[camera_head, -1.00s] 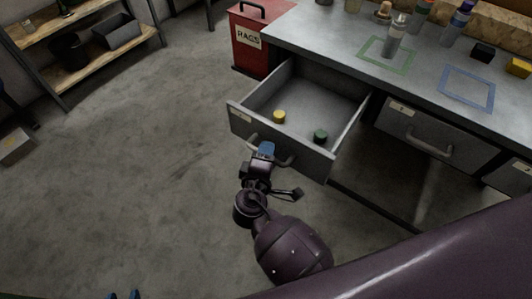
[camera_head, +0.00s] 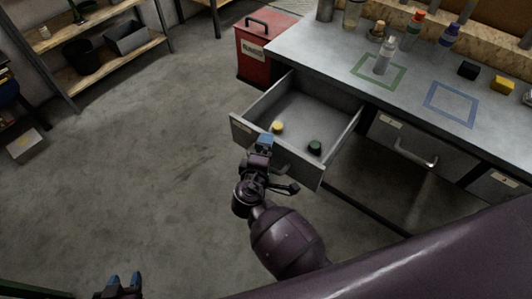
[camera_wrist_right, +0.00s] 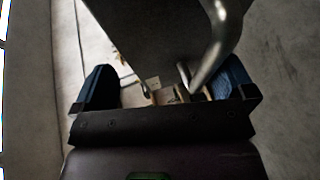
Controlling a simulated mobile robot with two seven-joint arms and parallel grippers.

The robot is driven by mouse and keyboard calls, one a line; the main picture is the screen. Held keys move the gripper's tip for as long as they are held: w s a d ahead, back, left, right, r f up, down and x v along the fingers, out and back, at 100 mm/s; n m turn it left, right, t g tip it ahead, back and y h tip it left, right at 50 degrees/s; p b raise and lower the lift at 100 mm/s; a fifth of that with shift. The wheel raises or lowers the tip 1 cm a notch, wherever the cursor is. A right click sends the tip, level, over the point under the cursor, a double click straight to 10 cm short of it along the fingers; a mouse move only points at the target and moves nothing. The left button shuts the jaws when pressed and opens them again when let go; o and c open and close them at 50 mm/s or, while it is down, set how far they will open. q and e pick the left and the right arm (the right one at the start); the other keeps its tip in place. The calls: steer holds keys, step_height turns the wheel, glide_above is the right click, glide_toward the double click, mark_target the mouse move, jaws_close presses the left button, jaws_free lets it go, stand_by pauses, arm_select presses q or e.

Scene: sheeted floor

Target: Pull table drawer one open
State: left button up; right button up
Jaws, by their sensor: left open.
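The leftmost grey table drawer (camera_head: 242,128) is pulled well out from the workbench (camera_head: 325,58). A yellow item (camera_head: 277,127) and a dark green item (camera_head: 315,147) lie inside. My right gripper (camera_head: 264,142) is at the drawer front, overlapping its top edge and hiding much of the handle (camera_head: 284,170). In the right wrist view its blue fingers (camera_wrist_right: 165,88) are wide apart, with the grey drawer front (camera_wrist_right: 160,35) and curved metal handle (camera_wrist_right: 218,45) between or just beyond them; contact cannot be told. My left gripper (camera_head: 124,279) is open and empty at the bottom left.
Two shut drawers (camera_head: 425,145) (camera_head: 494,186) sit to the right. A red bin (camera_head: 262,60) stands left of the bench. Bottles and small blocks stand on the benchtop. Shelves (camera_head: 100,55) and a box (camera_head: 26,145) are at the left. The floor between is clear.

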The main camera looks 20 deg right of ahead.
step_height(320, 180, up, 15)
steer(key=w+p, duration=0.1)
steer(key=p, duration=0.5)
steer(key=shift+d+r+m+t+h, duration=0.15)
steer(key=shift+d+m+t+h, duration=0.15)
steer(key=shift+m+h, duration=0.1)
steer(key=shift+s+a+r+p, duration=0.1)
steer(key=shift+s+r+p, duration=0.55)
steer(key=shift+s+r, duration=0.1)
steer(key=c, duration=0.8)
arm_select(q)
step_height(320, 180, up, 10)
steer(key=shift+w+f+t, duration=0.15)
steer(key=shift+t, duration=0.25)
arm_select(e)
steer(key=shift+w+f, duration=0.25)
arm_select(q)
steer(key=shift+a+f, duration=0.1)
